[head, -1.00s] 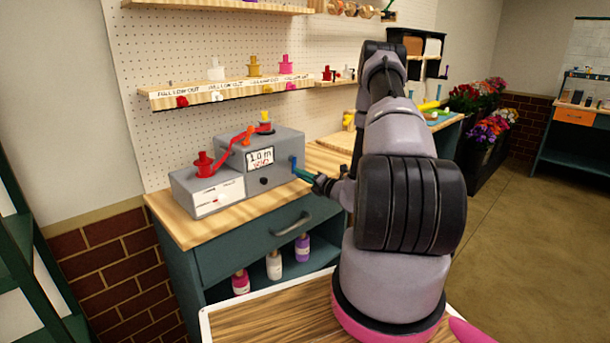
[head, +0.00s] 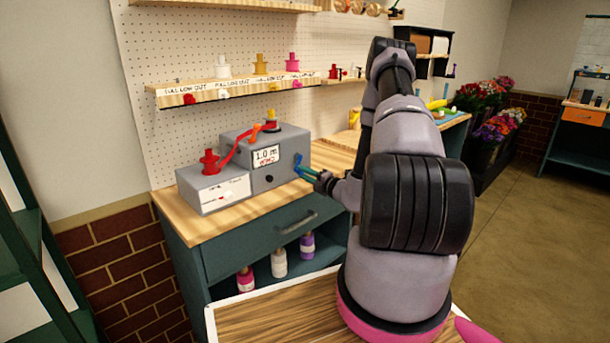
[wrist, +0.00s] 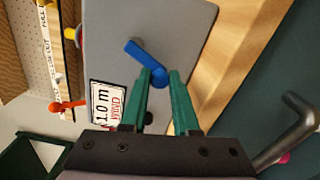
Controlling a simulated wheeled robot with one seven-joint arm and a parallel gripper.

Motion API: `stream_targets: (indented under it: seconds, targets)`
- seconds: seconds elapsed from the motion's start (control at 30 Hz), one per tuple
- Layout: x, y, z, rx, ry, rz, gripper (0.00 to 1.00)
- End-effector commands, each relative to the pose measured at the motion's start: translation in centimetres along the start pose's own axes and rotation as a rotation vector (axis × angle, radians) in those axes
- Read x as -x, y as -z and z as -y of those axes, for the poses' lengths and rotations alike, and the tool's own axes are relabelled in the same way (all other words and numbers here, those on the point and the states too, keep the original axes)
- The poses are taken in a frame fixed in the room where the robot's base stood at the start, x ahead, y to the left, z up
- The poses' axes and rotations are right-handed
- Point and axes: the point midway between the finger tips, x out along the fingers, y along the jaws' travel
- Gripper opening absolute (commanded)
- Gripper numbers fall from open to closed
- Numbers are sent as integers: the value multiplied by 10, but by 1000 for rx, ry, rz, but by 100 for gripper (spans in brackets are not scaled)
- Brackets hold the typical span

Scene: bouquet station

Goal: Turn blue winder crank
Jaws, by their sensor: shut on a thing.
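The grey winder box (head: 242,151) stands on the wooden counter, with a label reading 1.0 m on its front. My gripper (head: 304,172) reaches in from the right with green fingers, which also show in the wrist view (wrist: 159,84), shut on the crank's knob. A red ribbon (head: 235,146) runs from the red spool (head: 209,161) to the top of the box. The crank's pivot is hard to make out.
A drawer handle (head: 299,222) juts from the counter front below the box; it shows close by in the wrist view (wrist: 285,133). A shelf (head: 240,91) with several spools and hanging ribbon ends is above. The counter right of the box is mostly clear.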

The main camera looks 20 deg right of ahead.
Motion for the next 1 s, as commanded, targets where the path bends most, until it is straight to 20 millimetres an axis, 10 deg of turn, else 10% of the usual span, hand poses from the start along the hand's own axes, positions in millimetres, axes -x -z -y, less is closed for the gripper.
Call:
stream_targets:
  seconds: [0.17,0.2,0.27,0.67,1.0]
  targets:
    - [1,0,1,0,3,-1,0]
    - [1,0,1,0,3,-1,40]
    - [1,0,1,0,3,-1,58]
    - [7,0,1,1,2,1,58]
    - [70,-1,2,-1,5,3,58]
